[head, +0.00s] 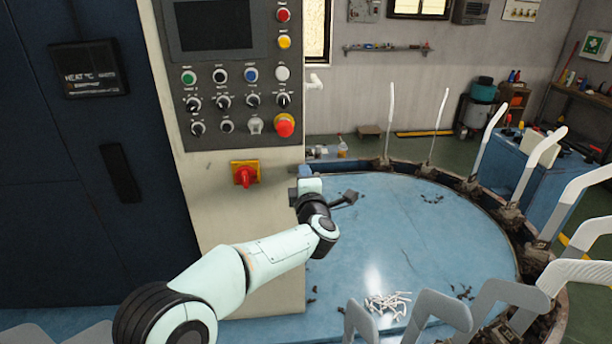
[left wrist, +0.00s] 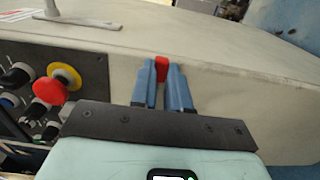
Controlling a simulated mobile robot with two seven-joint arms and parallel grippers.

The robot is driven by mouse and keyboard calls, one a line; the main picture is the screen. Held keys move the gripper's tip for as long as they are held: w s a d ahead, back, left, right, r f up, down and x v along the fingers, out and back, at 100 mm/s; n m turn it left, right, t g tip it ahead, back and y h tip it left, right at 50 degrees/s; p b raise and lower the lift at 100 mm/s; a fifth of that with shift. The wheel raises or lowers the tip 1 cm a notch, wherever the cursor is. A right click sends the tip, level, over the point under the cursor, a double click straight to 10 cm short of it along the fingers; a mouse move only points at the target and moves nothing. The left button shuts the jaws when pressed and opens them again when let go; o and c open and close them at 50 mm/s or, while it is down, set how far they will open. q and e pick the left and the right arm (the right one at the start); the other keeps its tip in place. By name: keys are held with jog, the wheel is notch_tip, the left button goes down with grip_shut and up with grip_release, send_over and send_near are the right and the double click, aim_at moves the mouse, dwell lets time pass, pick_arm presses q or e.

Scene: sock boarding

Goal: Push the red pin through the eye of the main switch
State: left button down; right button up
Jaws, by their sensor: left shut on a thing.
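The main switch (head: 245,174) is a red knob on a yellow plate, low on the beige cabinet front. My left gripper (head: 294,192) is to the right of it, near the cabinet's right edge, and apart from it. In the left wrist view my left gripper (left wrist: 163,76) has its blue fingers shut on a small red piece, seemingly the red pin (left wrist: 162,67). Most of the pin is hidden between the fingers. The switch's eye is too small to make out. My right gripper is not in view.
The control panel (head: 226,75) with several knobs and a red emergency stop (head: 284,126) is above the switch; the stop also shows in the left wrist view (left wrist: 48,90). A round blue table (head: 420,240) with pale upright forms on its rim stands right. Small white pieces (head: 388,304) lie on it.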

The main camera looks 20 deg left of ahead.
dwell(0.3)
pick_arm(q)
jog(key=s+a+b, duration=0.2)
jog(key=a, duration=0.1)
jog(key=shift+s+a+f, duration=0.1)
jog(key=shift+s+a, duration=0.1)
jog(key=shift+a, duration=0.1)
jog(key=shift+s+a, duration=0.35)
jog(key=shift+a, duration=0.25)
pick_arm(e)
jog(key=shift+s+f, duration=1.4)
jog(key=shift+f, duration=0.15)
pick_arm(q)
jog(key=shift+b, duration=0.3)
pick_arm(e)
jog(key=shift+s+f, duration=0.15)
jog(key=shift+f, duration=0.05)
pick_arm(q)
jog(key=shift+s+a, duration=0.15)
jog(key=shift+a, duration=0.05)
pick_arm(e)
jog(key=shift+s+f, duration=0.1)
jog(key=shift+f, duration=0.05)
pick_arm(q)
jog(key=shift+s+a, duration=0.15)
jog(key=shift+a, duration=0.15)
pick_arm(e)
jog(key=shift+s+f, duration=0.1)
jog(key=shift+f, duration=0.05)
